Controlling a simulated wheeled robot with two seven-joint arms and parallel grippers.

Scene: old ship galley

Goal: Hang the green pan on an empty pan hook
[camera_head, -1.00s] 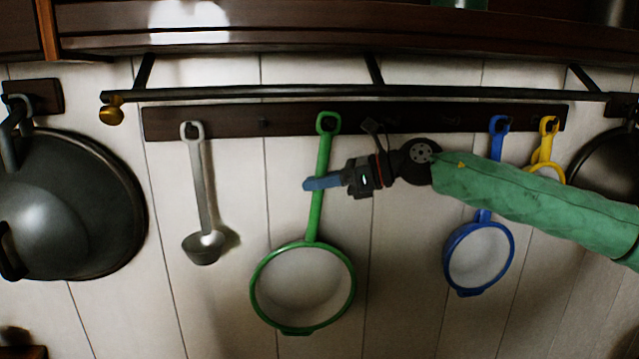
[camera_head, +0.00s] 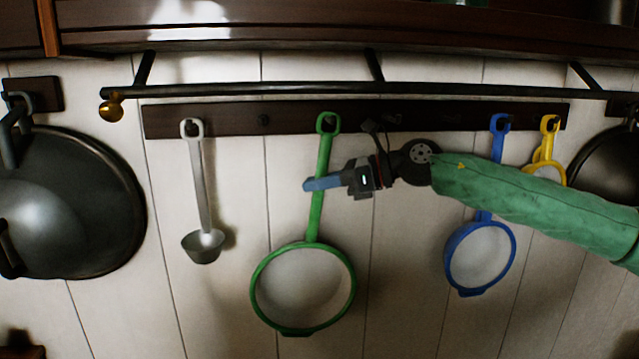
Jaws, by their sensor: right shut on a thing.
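The green pan (camera_head: 303,289) is upright against the white plank wall, round part down. Its handle ring (camera_head: 327,123) lies over the dark hook board (camera_head: 225,120), with something dark showing inside the ring. I cannot tell whether the ring sits on a hook or just in front of one. My right gripper (camera_head: 318,184) comes from the right and is shut on the pan's handle, below the ring. An empty hook (camera_head: 263,121) shows on the board left of the handle. My left gripper is not in view.
A grey ladle (camera_head: 203,245) hangs left on the board; a blue pan (camera_head: 480,257) and a yellow utensil (camera_head: 549,150) hang right. A dark rail (camera_head: 220,91) runs above the board. Large dark pans hang at far left (camera_head: 75,205) and far right (camera_head: 603,165).

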